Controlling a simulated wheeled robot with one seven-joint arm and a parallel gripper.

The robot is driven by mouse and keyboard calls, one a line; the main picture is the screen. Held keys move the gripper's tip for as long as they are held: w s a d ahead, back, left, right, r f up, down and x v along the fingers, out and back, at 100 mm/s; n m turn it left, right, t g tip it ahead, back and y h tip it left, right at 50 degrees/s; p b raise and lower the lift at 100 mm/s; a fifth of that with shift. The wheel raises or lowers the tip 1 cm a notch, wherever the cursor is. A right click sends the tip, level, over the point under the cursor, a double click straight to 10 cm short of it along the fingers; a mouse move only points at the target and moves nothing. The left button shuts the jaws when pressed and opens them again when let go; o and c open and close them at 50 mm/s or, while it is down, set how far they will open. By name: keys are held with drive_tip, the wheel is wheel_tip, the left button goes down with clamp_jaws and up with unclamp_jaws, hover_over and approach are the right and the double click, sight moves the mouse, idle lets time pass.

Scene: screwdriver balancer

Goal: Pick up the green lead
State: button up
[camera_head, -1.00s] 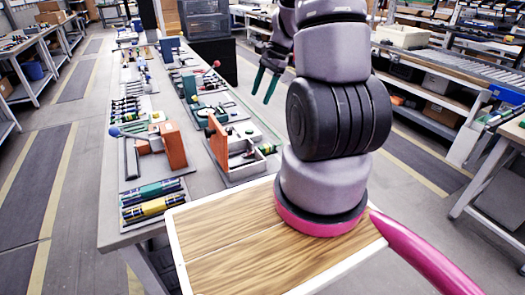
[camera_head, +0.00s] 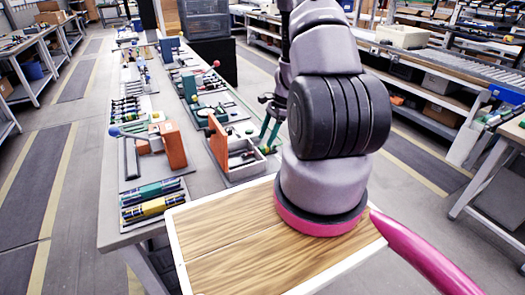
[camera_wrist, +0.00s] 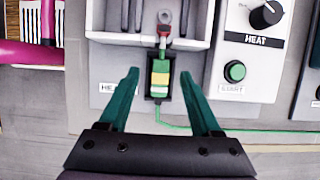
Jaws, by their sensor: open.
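The green lead (camera_wrist: 159,76) shows in the wrist view. It has a green and yellow body in a dark upright slot, a red sleeve and grey ring end above it, and a thin green wire running off to the right below. My gripper (camera_wrist: 160,74) is open, with one teal finger on each side of the lead's body and a gap on both sides. In the head view my gripper (camera_head: 267,146) is low by the right edge of the bench, partly behind my arm. I cannot make out the lead there.
A grey panel with a HEAT knob (camera_wrist: 267,13) and green START button (camera_wrist: 235,71) stands right of the lead. A pale tray (camera_wrist: 105,35) is above it. In the head view an orange-walled box (camera_head: 217,141) stands just left of my gripper.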

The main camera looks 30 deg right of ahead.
sight(263, 147)
drive_tip(key=x, duration=0.3)
drive_tip(key=shift+w+f, duration=0.1)
drive_tip(key=shift+f, duration=0.25)
clamp_jaws()
